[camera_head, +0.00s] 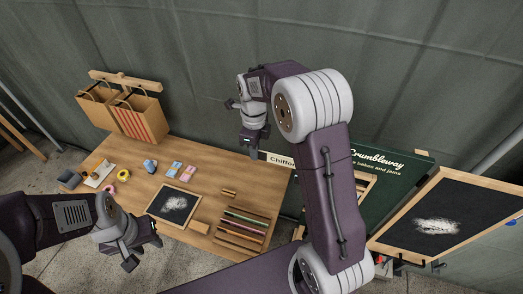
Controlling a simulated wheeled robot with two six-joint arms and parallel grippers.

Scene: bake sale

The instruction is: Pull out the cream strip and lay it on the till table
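The cream strip (281,160), with "Chiffon" readable on it, shows in the head view between the wooden table's right end and the green Crumbleway board (395,185). My arm covers its right part. I cannot tell what holds it. My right gripper (250,146) points down just left of the strip's visible end; its fingers are too small and dark to tell if they are open or touch the strip. The wooden table (215,170), perhaps the till table, fills the middle. My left gripper (142,252) is open and empty in front of the table's near left edge.
A slate (174,203) and a slotted rack of coloured strips (241,229) lie at the table's front. Small pastel items and paper bags (138,118) on a wooden stand are at left. A framed blackboard (440,220) stands at right. Bare wood lies around the table's right middle.

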